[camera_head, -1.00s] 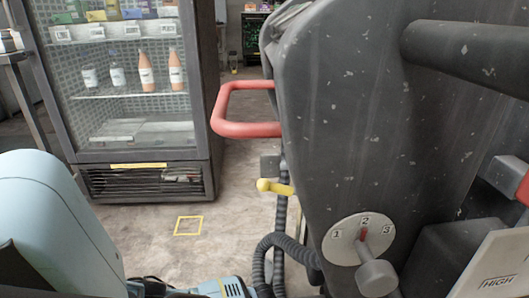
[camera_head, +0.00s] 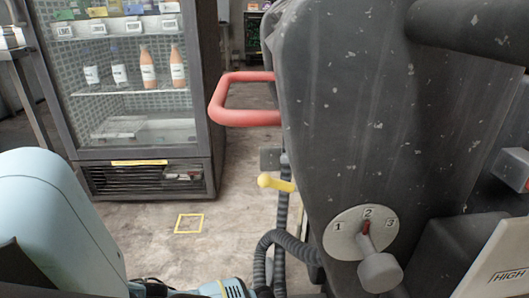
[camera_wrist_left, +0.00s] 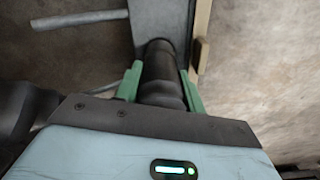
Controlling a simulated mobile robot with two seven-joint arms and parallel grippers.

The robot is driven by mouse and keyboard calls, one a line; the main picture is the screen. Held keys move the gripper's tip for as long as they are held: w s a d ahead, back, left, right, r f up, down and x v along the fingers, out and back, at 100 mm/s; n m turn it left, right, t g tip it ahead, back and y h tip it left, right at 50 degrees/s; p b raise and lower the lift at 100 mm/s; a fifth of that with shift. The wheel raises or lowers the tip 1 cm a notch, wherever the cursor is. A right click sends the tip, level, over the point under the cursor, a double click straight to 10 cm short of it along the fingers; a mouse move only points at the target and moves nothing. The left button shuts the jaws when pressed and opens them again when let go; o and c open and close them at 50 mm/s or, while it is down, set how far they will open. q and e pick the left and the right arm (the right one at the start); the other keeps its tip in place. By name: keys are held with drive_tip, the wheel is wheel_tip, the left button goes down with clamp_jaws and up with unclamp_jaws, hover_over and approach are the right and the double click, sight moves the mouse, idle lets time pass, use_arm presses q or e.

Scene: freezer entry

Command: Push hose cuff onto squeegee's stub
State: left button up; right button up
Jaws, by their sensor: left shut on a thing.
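In the left wrist view my left gripper (camera_wrist_left: 160,80) has its two green fingers on either side of a dark hose cuff (camera_wrist_left: 158,68) and is shut on it. The cuff's far end meets a grey squeegee body (camera_wrist_left: 148,20) with a tan strip along its right side. Whether the cuff is around a stub or only against it, I cannot tell; the joint is hidden. In the head view the ribbed grey hose (camera_head: 289,243) curves down the machine's side to the bottom edge. My left wrist shows there, with its fingers out of frame. My right gripper is not in view.
The dark scuffed machine (camera_head: 330,110) fills the right side, with a numbered dial (camera_head: 345,230), a red handle (camera_head: 235,118) and a yellow lever (camera_head: 275,183). A glass-door cooler (camera_head: 140,110) stands behind at left. A yellow square (camera_head: 189,224) marks the bare floor between.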

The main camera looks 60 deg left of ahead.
use_arm(q)
drive_tip(key=shift+f, duration=0.4)
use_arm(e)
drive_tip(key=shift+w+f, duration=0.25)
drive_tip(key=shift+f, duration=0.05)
use_arm(q)
drive_tip(key=o, duration=1.1)
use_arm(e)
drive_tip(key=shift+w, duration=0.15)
use_arm(q)
drive_tip(key=shift+r, duration=0.2)
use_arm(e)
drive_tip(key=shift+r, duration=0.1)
use_arm(q)
drive_tip(key=shift+r, duration=0.3)
wheel_tip(320, 180, up, 7)
drive_tip(key=p, duration=0.4)
drive_tip(key=shift+f, duration=0.15)
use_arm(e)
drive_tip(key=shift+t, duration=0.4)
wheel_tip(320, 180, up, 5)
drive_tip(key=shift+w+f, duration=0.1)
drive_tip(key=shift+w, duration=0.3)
